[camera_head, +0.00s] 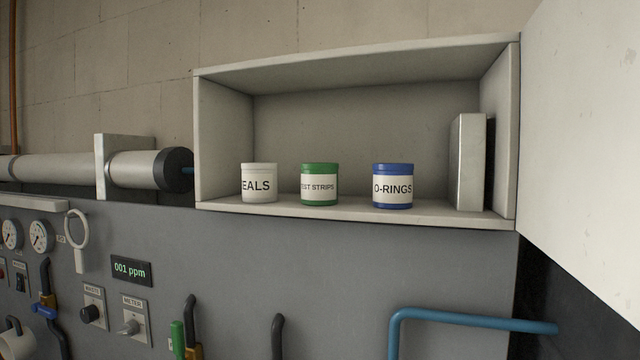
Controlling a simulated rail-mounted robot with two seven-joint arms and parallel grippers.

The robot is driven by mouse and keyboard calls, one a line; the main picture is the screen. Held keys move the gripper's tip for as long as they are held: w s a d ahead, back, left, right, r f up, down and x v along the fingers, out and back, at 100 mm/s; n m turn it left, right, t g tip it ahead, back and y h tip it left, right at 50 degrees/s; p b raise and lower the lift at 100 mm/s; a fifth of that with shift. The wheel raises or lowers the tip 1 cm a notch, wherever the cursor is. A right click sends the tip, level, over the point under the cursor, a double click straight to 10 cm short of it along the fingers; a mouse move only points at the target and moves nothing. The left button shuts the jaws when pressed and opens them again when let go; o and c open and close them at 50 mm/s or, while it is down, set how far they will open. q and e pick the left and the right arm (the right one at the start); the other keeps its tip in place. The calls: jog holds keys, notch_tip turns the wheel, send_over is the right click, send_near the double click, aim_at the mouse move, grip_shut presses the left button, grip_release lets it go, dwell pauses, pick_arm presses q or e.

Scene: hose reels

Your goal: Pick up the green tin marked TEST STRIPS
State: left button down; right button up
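The green tin (320,170) stands upright on the floor of an open wall cabinet (357,213). Its white label shows "EST STRIPS", with the start turned out of sight at the left. A white tin (259,170) reading "EALS" stands to its left. A blue tin (393,169) reading "O-RINGS" stands to its right. The three tins are apart from one another. Neither of my grippers is in view.
A pale upright block (468,162) stands at the cabinet's right end. A white panel (585,130) juts forward on the right. Below are a blue pipe (460,319), gauges (40,236) and knobs (130,327). A pale cylinder (140,169) lies left of the cabinet.

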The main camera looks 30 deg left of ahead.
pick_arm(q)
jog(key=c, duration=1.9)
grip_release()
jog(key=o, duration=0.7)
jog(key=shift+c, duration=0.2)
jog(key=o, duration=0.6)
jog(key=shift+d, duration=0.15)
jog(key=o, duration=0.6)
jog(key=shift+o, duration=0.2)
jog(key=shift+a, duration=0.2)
